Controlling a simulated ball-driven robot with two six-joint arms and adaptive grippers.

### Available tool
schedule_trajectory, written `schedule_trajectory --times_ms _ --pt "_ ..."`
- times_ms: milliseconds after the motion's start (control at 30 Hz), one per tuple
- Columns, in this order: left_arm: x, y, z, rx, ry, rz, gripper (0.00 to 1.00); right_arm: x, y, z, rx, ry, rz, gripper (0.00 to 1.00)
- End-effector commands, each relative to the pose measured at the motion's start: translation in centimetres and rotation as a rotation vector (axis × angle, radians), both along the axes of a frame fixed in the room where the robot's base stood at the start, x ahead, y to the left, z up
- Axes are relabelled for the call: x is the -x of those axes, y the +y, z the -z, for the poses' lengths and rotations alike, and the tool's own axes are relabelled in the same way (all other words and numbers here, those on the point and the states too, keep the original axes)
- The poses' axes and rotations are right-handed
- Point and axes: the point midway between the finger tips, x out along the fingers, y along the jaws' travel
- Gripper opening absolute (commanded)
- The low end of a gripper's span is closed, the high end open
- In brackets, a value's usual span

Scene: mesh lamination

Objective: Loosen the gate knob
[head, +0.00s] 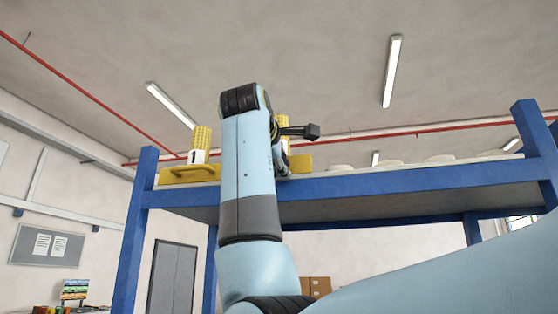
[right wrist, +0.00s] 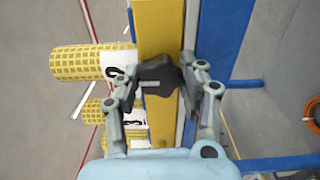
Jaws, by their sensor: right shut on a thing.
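The gate knob (right wrist: 158,78) is a dark, lobed knob on the face of a yellow bar (right wrist: 160,25) in the right wrist view. My right gripper (right wrist: 163,72) has its two fingers closed on the knob from both sides. In the head view my right arm reaches up to the shelf, and its gripper (head: 283,160) is partly hidden behind the arm. The knob is hidden there. The yellow bar shows on the shelf edge (head: 190,174) on both sides of the arm. My left gripper is not in view.
A blue-framed shelf (head: 400,180) spans the head view. A yellow mesh roll (head: 201,138) labelled 1 stands behind the bar. More yellow rolls (right wrist: 75,63) show beside the bar in the right wrist view. Pale round things (head: 440,158) lie on the shelf at right.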

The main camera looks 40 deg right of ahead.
Motion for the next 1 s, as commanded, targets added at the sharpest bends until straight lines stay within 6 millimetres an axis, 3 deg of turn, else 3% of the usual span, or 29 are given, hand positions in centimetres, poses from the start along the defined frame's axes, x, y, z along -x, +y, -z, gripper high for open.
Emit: schedule_trajectory --times_ms 400,433,600,867,1000 --pt "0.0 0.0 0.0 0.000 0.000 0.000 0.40 -0.1 0.0 0.2 0.003 0.010 0.000 0.08" --pt "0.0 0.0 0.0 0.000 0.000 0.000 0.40 -0.1 0.0 0.2 0.003 0.010 0.000 0.42" --pt "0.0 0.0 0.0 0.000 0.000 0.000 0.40 -0.1 0.0 0.1 0.004 0.008 0.000 0.63" --pt "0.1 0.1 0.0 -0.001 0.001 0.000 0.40 0.0 0.1 0.0 0.004 0.006 -0.001 0.63" --pt "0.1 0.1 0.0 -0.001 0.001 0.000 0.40 0.8 1.3 0.1 0.003 0.005 -0.004 0.63"
